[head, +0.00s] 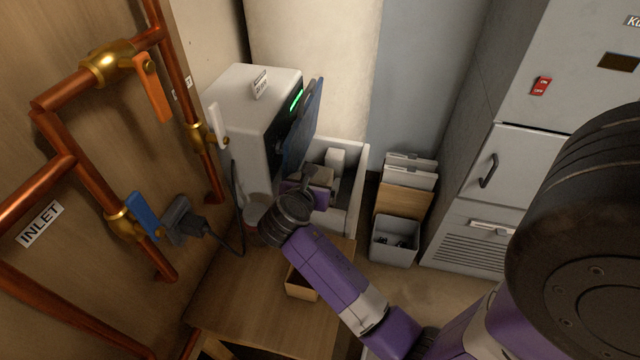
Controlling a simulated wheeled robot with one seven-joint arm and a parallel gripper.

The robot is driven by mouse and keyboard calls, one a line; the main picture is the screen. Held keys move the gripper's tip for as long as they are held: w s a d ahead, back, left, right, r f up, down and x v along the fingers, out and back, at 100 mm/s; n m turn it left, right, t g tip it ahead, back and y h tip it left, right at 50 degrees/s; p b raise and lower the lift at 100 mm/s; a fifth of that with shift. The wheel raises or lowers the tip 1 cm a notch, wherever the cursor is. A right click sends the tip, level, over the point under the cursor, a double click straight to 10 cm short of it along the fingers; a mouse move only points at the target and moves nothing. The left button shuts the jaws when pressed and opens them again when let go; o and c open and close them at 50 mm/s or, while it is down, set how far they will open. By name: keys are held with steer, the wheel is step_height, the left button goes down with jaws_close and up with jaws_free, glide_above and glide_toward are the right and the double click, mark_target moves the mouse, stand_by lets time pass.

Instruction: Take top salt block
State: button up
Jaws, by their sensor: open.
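Pale blocks, which look like the salt blocks, are partly visible by my gripper (312,183) at the white open-topped bin (355,190). One white block (336,158) stands up behind the gripper, and a beige block face (320,174) shows right at the fingers. My gripper is open, reaching in from the lower right with its wrist in front of the bin. The wrist and fingers hide the lower blocks and any contact, so I cannot tell whether the fingers are around the beige block or only beside it.
A white machine (246,115) with a raised dark blue door (303,125) stands close left of my gripper. A wooden table (262,300) holds a small open box (301,284). Copper pipes line the left wall. A grey bin (394,242) and a cabinet (520,165) stand right.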

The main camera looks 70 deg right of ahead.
mark_target(318, 178)
steer(key=shift+x, duration=1.55)
steer(key=shift+c, duration=0.3)
jaws_close()
steer(key=shift+r, duration=0.1)
